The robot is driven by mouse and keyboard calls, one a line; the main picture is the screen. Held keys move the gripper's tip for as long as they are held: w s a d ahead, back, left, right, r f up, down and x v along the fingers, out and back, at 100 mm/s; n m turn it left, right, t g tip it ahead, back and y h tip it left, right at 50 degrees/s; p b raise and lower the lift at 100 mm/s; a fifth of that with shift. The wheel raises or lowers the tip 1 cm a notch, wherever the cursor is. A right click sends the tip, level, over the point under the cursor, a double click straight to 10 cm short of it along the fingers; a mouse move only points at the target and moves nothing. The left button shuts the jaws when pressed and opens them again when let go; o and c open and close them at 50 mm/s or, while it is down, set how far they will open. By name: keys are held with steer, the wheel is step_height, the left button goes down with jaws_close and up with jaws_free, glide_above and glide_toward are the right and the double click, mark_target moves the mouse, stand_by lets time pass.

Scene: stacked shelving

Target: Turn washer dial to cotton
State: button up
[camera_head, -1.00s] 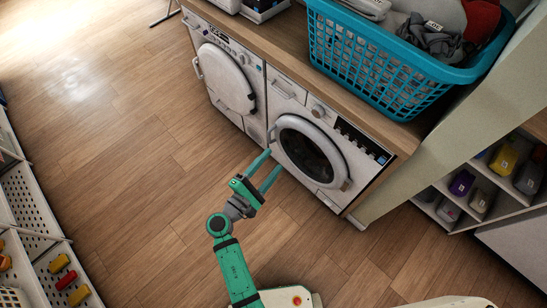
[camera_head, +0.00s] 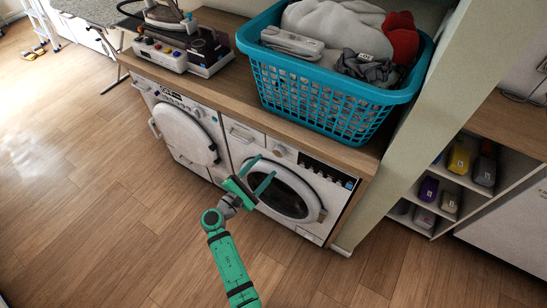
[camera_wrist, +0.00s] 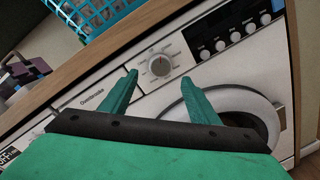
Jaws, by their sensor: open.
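The washer (camera_head: 330,190) is the right-hand front-loading machine under the wooden counter, with a round door and a dark control panel at its upper right. My green gripper (camera_head: 262,171) is open and empty in front of the washer, just below and left of the dial. In the wrist view the two fingers (camera_wrist: 159,81) point toward the panel, with the dial beyond and between their tips.
A blue laundry basket (camera_head: 325,98) with clothes stands on the counter (camera_head: 215,95) above the washer. A second white machine (camera_head: 182,130) is on the left. Shelves with bottles (camera_head: 440,190) are at the right. The wooden floor in front is clear.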

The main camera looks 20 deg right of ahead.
mark_target(277, 154)
steer(key=x, duration=0.6)
steer(key=shift+w+d, duration=0.15)
steer(key=shift+d, duration=0.2)
steer(key=shift+c, duration=0.7)
steer(key=c, duration=0.9)
